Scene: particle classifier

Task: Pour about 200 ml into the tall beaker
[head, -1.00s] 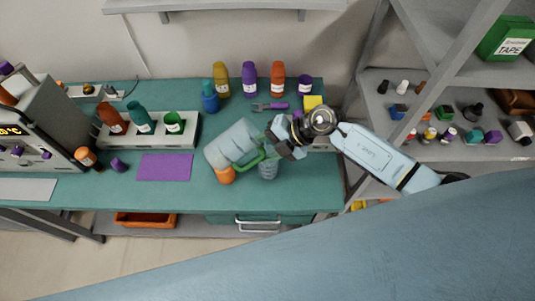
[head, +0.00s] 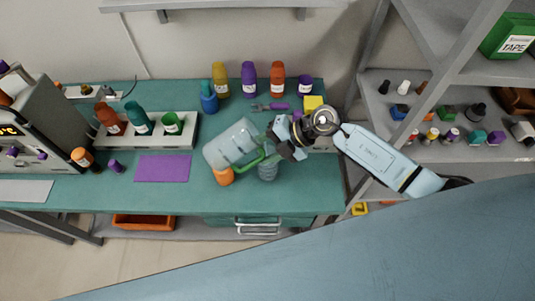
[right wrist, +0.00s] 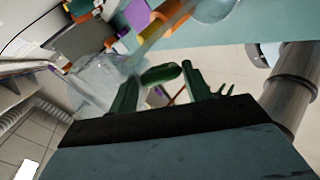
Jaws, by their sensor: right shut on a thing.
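A clear jug (head: 230,143) with a green handle (head: 249,165) is tilted over the green bench. My right gripper (head: 275,149) is shut on the handle. In the right wrist view the handle (right wrist: 162,73) lies between the green fingers, with the clear jug body (right wrist: 98,80) to its left. A clear, bluish beaker (head: 268,171) stands on the bench just right of the jug, partly hidden by the handle and gripper. I cannot make out liquid running from the jug. My left gripper is not in view.
An orange object (head: 224,176) shows at the jug's lower edge. A purple mat (head: 163,168) lies to the left. Several bottles, including a blue one (head: 209,98), stand along the back. A shelf rack (head: 440,112) stands at the right. The bench front near the mat is clear.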

